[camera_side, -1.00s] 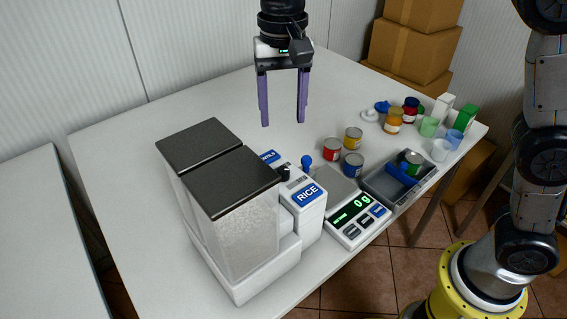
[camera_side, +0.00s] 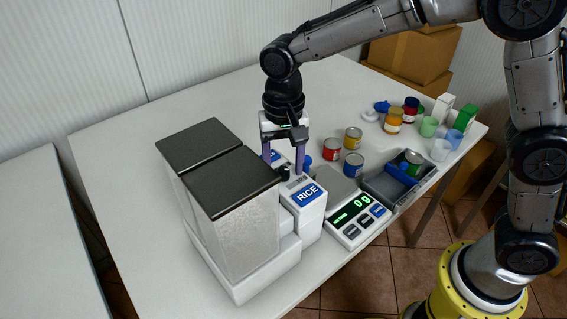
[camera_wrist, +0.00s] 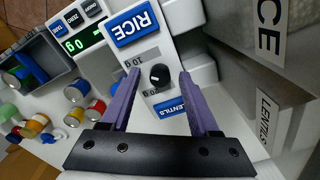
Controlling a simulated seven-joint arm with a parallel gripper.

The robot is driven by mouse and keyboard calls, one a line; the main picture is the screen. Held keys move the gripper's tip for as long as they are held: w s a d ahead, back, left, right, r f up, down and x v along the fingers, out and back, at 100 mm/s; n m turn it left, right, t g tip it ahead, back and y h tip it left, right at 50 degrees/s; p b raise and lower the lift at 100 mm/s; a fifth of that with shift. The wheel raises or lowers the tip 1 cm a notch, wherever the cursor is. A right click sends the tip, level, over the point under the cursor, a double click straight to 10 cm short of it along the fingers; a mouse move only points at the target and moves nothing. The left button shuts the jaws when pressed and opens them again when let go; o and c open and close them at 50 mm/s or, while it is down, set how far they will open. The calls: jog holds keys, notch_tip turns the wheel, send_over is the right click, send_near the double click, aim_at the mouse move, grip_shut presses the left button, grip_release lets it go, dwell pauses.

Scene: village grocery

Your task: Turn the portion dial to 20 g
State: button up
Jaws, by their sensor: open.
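The portion dial is a small black knob (camera_wrist: 160,75) on the sloped white front of the rice dispenser (camera_side: 311,222), beside the blue RICE label (camera_wrist: 132,25). Small printed numbers lie around it, partly hidden, and I cannot tell which one it points to. My gripper (camera_side: 285,169) is low over the dispenser with its purple fingers pointing down. In the wrist view the open fingers lie on either side of the knob, with gaps visible between. I cannot tell whether they are level with it.
A scale (camera_side: 357,225) reading 0 g stands right of the dispenser. A grey tray (camera_side: 377,193) with a blue item and a can lies beyond it. Several cans and jars (camera_side: 394,121) stand behind. Tall clear bins with dark lids (camera_side: 231,182) stand close on the left.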

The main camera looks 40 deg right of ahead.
jog(key=shift+c, duration=0.4)
grip_shut()
